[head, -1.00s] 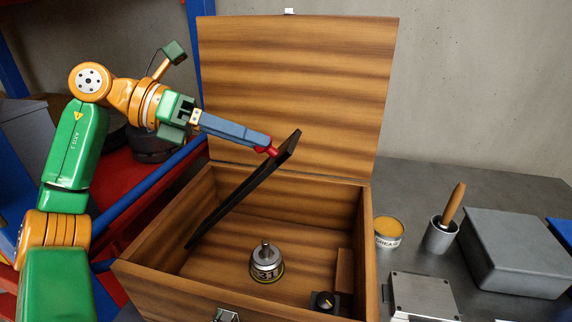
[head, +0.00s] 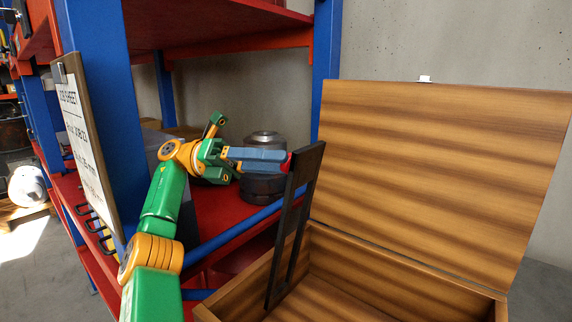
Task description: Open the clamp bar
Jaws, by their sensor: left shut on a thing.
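The clamp bar (head: 293,222) is a dark, flat bar inside the open wooden box (head: 262,279). It stands steeply raised, its lower end down in the box near the left wall and its upper end above the rim. My left gripper (head: 287,163) is shut on the bar near its upper end, with red fingertips at its edge. The box lid (head: 432,170) stands open behind. My right gripper is not in view.
A red and blue shelf rack (head: 325,62) stands left of and behind the box. A grey and dark cylindrical part (head: 264,190) sits on its red shelf behind my left gripper. A clipboard with a sheet (head: 85,145) hangs on the blue post.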

